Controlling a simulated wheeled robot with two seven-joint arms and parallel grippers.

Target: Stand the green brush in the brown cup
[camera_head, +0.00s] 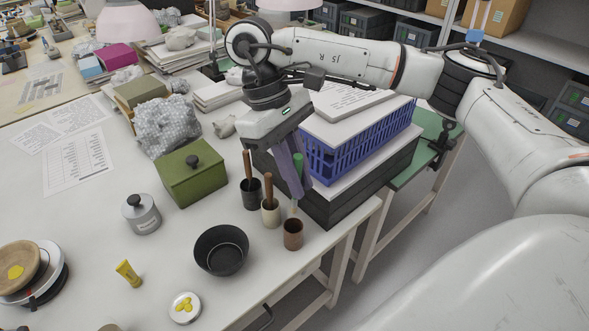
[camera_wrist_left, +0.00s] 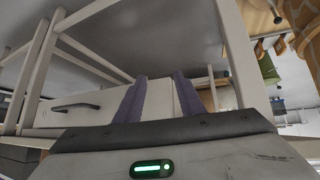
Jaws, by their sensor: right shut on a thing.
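My right gripper (camera_head: 293,181) has its purple fingers shut on the green brush (camera_head: 298,163). The green handle shows between the fingers, and a thin pale lower part hangs below them. The brush is nearly upright over the brown cup (camera_head: 293,236), which stands on the white table near its right edge. I cannot tell whether the brush's lower tip is above the rim or just inside it. My left gripper (camera_wrist_left: 160,98) shows in the left wrist view, with its purple fingers apart and nothing between them. It is outside the head view.
Left of the brown cup stand a cream cup (camera_head: 270,214) and a dark cup (camera_head: 251,196), each with a brown-handled tool. A black bowl (camera_head: 221,250) is nearby. A blue crate (camera_head: 345,160) sits behind. In the left wrist view, a table drawer (camera_wrist_left: 82,108) and legs are close.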

